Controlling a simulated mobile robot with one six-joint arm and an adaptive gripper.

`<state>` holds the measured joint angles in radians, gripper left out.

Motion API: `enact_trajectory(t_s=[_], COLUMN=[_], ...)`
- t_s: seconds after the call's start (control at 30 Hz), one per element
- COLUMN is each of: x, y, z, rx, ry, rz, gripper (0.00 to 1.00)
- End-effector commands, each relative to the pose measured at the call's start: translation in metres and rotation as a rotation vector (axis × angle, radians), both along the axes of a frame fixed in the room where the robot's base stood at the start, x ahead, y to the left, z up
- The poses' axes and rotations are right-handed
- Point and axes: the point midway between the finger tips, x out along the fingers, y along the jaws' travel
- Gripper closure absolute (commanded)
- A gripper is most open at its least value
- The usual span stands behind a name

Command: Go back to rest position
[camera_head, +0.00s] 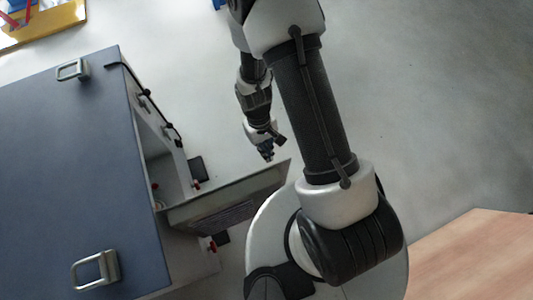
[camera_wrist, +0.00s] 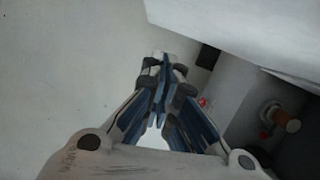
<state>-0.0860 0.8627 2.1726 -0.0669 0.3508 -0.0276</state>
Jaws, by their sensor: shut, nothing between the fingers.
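My gripper (camera_head: 267,152) hangs to the right of the cabinet in the head view, near the top edge of its open door (camera_head: 225,197). In the wrist view my gripper's fingers (camera_wrist: 160,72) are shut with nothing between them. The blue-topped cabinet (camera_head: 75,180) stands at the left of the head view, its front side open.
A wooden surface (camera_head: 465,258) lies at the lower right. A yellow tray (camera_head: 45,20) shows at the upper left. The grey floor (camera_head: 430,110) to the right is clear. In the wrist view an orange-brown knob (camera_wrist: 284,121) sits inside the cabinet, near the fingers.

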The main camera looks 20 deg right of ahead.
Motion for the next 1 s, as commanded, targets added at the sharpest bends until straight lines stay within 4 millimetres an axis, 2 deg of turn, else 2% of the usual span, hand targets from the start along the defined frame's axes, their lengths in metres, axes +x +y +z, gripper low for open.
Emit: enact_trajectory(t_s=[0.2, 0.43, 0.63, 1.0], x=[0.013, 0.022, 0.024, 0.024], y=[0.003, 0.004, 0.005, 0.004], z=[0.048, 0.085, 0.097, 0.097], rx=[0.001, 0.000, 0.000, 0.001], ry=[-0.007, -0.002, 0.000, 0.000], rz=[0.000, 0.000, 0.000, 0.000], gripper=[1.00, 1.00, 1.00, 1.00])
